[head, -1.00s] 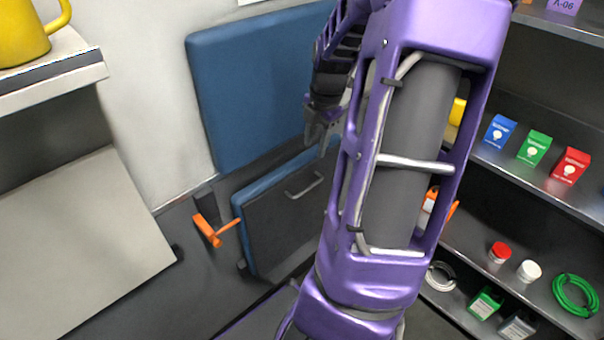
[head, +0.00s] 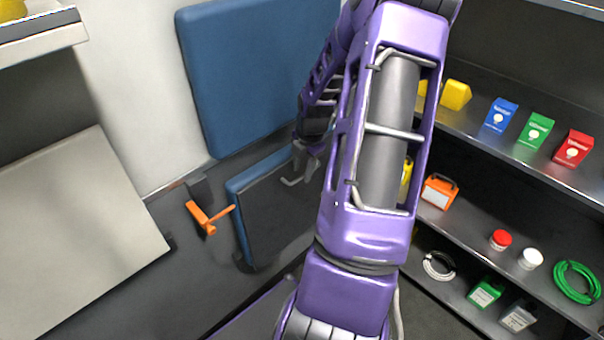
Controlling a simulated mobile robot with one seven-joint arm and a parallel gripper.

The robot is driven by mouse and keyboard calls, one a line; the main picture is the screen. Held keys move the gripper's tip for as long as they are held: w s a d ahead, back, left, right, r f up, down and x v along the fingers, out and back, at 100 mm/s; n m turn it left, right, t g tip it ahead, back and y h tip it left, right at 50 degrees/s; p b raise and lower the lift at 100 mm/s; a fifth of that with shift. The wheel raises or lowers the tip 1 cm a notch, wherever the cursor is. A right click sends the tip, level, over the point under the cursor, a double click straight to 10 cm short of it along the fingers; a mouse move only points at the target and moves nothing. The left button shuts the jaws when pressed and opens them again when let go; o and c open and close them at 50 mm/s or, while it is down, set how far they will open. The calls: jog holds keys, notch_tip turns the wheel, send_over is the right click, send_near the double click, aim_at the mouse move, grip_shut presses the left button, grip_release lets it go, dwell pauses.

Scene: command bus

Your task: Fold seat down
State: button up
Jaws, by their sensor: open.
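The seat (head: 268,215) is folded up, its blue edge and dark underside standing almost upright against the wall below the blue backrest (head: 255,75). A small metal handle (head: 292,181) sits near the top of the underside. My gripper (head: 306,172) is open at the right end of this handle, close to it; I cannot tell whether it touches. My purple arm hides the right part of the seat. An orange lever (head: 207,220) is on the wall left of the seat.
Shelves (head: 520,215) stand close on the right with small boxes, an orange case (head: 438,191), jars and a green cable coil (head: 576,282). A pale panel (head: 75,225) and a shelf (head: 40,38) are at the left. Floor below the seat looks clear.

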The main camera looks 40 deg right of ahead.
jog(key=shift+w+f, duration=0.1)
jog(key=shift+f, duration=0.5)
grip_shut()
dwell(1.1)
